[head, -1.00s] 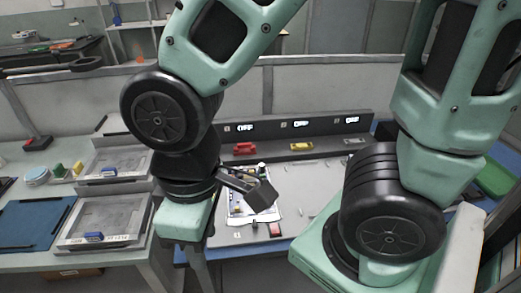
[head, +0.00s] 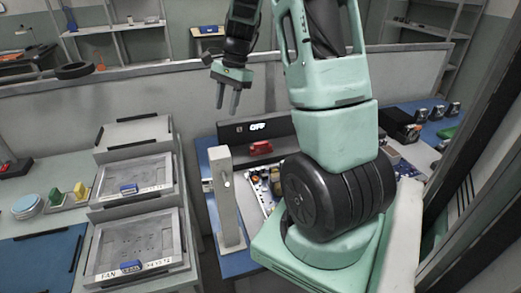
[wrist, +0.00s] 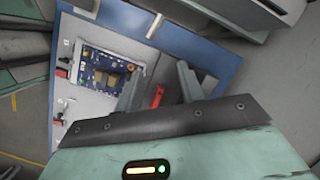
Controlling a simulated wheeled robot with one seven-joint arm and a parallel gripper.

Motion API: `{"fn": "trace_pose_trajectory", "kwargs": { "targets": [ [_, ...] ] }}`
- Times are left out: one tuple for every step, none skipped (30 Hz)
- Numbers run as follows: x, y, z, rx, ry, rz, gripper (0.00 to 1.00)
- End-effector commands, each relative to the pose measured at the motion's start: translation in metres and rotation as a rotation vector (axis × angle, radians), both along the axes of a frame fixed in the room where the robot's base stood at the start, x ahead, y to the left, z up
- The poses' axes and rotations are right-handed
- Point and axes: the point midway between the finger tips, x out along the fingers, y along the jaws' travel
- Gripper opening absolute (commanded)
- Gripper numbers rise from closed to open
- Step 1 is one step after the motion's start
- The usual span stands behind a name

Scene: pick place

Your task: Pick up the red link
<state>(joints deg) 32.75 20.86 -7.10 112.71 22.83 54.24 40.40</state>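The red link appears to be the small red piece (head: 260,147) lying in front of the upright panel with the lit "OFF" sign, at the back of the blue-edged table. My gripper (head: 227,112) is raised above and left of it in the head view. Its fingers point down, apart and empty. In the wrist view a red piece (wrist: 157,97) shows well below, in the gap between my open fingers (wrist: 158,80). It looks like the same piece, but its lower end is hidden by my gripper body.
A grey upright post (head: 227,195) stands on the table's left side. A board with small parts (wrist: 105,72) lies on the table. Stacked grey trays (head: 135,245) stand to the left. A low grey partition (head: 90,105) runs behind. My arm hides much of the table's right.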

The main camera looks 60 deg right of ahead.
Motion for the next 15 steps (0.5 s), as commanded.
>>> {"fn": "trace_pose_trajectory", "kwargs": {
  "targets": [
    [-0.015, -0.044, -0.007, 0.011, 0.019, -0.152, 0.39],
    [-0.023, -0.064, -0.008, 0.018, 0.027, -0.229, 0.39],
    [-0.035, -0.087, -0.010, 0.027, 0.038, -0.320, 0.39],
    [-0.043, -0.102, -0.012, 0.031, 0.045, -0.378, 0.39],
    [-0.051, -0.115, -0.013, 0.035, 0.050, -0.429, 0.39],
    [-0.060, -0.129, -0.015, 0.041, 0.057, -0.487, 0.39],
    [-0.066, -0.137, -0.015, 0.045, 0.060, -0.521, 0.39],
    [-0.071, -0.144, -0.016, 0.046, 0.064, -0.550, 0.39],
    [-0.076, -0.151, -0.017, 0.049, 0.067, -0.578, 0.39],
    [-0.078, -0.154, -0.018, 0.051, 0.069, -0.592, 0.39],
    [-0.080, -0.155, -0.021, 0.052, 0.070, -0.602, 0.39],
    [-0.080, -0.156, -0.024, 0.054, 0.073, -0.610, 0.39],
    [-0.080, -0.156, -0.028, 0.055, 0.072, -0.613, 0.39],
    [-0.079, -0.155, -0.033, 0.055, 0.073, -0.614, 0.39],
    [-0.078, -0.152, -0.040, 0.055, 0.074, -0.613, 0.39]
  ]
}}
